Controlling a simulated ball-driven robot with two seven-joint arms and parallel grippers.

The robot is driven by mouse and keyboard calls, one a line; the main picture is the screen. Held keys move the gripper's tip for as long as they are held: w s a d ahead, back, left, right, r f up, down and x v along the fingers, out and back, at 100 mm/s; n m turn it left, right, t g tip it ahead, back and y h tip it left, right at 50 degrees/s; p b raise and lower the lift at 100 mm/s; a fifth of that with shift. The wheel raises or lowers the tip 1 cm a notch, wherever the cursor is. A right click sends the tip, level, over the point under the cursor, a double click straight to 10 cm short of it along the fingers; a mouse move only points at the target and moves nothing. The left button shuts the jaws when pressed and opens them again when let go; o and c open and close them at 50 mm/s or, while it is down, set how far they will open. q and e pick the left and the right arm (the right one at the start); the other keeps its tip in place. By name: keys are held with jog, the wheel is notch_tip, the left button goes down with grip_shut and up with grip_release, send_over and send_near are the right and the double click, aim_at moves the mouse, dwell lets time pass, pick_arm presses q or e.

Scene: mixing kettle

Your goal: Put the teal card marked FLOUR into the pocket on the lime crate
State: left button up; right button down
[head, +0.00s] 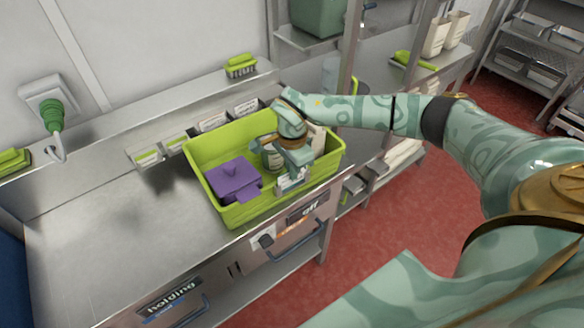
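The lime crate (240,213) stands on the steel counter. My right gripper (291,177) reaches down over the crate's front right wall; its fingertips are small, and I cannot tell whether they are open or shut. A pale, whitish piece shows at the fingertips against the wall; I cannot tell whether it is a card, the pocket or part of the gripper. No teal card marked FLOUR can be made out, and the gripper hides part of the front wall. My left gripper is not in view.
The crate holds a purple lidded box (234,180), a pale jar (271,156) and a whitish carton (318,139). Small label holders (212,122) line the ledge behind. A lime brush (240,65) lies on the shelf above. The counter (110,235) left of the crate is clear.

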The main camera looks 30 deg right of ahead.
jog(key=shift+f, duration=0.15)
dwell(0.4)
jog(key=c, duration=1.1)
grip_release()
notch_tip(320, 180, up, 7)
jog(key=p, duration=0.6)
jog(key=shift+a, duration=0.1)
